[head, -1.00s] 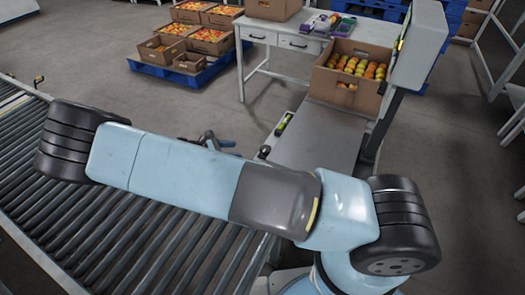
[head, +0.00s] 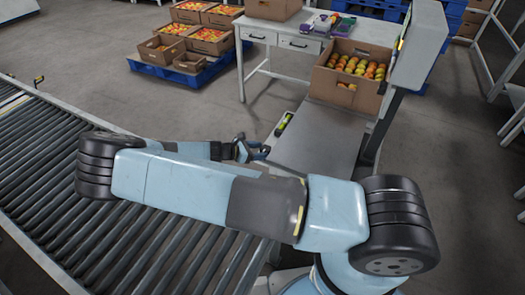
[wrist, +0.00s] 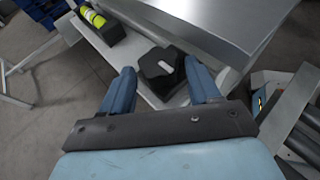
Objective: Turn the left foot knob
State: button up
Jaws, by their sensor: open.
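The left foot knob (wrist: 162,72) is a dark, lobed knob with a pale mark on top. In the wrist view it sits on the light ledge of the platform scale, below the edge of the steel plate. My gripper (wrist: 160,78) is open, with one blue finger on each side of the knob in the picture. I cannot tell whether the fingers touch it or how far above it they are. In the head view my gripper (head: 252,150) is at the scale's left front corner, and the knob cannot be made out there.
The scale's steel plate (head: 318,145) carries a carton of tomatoes (head: 328,84) at its far end. A yellow-green level vial (wrist: 95,18) sits on the ledge. A roller conveyor (head: 45,160) runs at left, under my arm. A white table (head: 262,28) stands behind.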

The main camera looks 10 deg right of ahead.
jog(key=shift+w+d+f, duration=0.2)
jog(key=shift+d+f, duration=0.05)
jog(key=shift+d, duration=0.4)
jog(key=shift+c, duration=0.2)
